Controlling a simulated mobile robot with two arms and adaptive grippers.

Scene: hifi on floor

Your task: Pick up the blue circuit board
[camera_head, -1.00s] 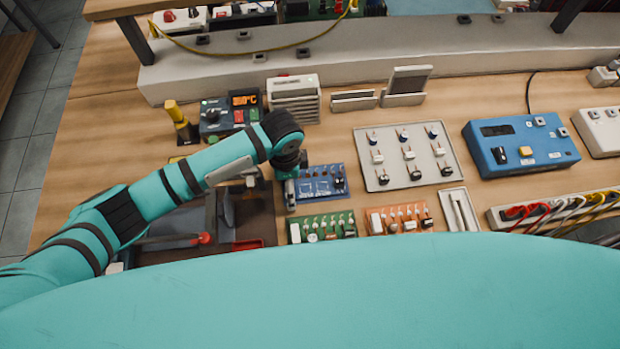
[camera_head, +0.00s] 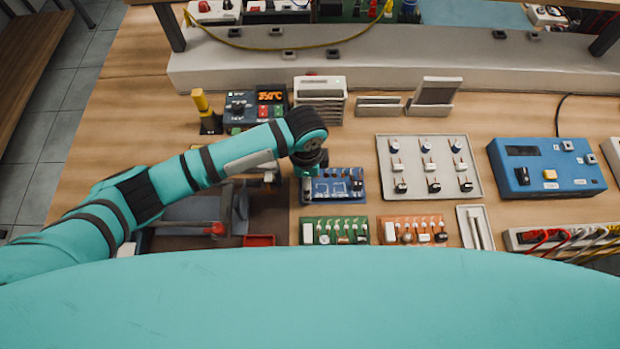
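The blue circuit board (camera_head: 337,190) lies on the wooden table in the middle of the view, with several small components on it. My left gripper (camera_head: 307,185) is at the board's left end, pointing down. The wrist hides most of the fingers, so I cannot tell whether they are open or shut, or whether they touch the board. The board looks flat on the table. My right gripper is not in view.
A green board (camera_head: 335,231) and an orange board (camera_head: 413,229) lie just in front. A grey tray (camera_head: 470,145) with knobs is to the right, beside a blue box (camera_head: 546,166). A soldering station (camera_head: 255,107) and a grey vented unit (camera_head: 320,98) stand behind.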

